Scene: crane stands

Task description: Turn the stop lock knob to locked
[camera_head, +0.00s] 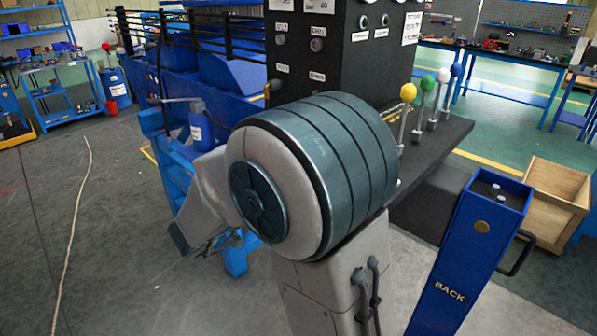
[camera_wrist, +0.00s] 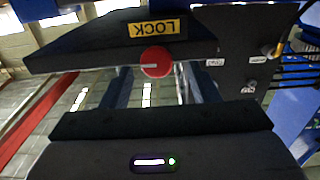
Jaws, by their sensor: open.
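In the wrist view a round red knob (camera_wrist: 156,62) sits on a dark panel edge, beside a yellow LOCK label (camera_wrist: 153,28) that appears upside down. A small pale mark shows on the knob's left part; its exact setting is hard to tell. My gripper (camera_wrist: 158,85) is open and empty, its dark fingers rising from the palm on either side of the knob's line. The knob appears beyond the fingertips, with no contact visible. In the head view my arm hides the gripper's working end, and I cannot make out the red knob there.
A black console (camera_head: 335,50) stands ahead, with several levers, including a yellow-topped one (camera_head: 408,93), on its right. A blue BACK post (camera_head: 465,255) and wooden crate (camera_head: 555,200) stand at right. A blue bottle (camera_head: 200,128) is left. Floor at far left is mostly open.

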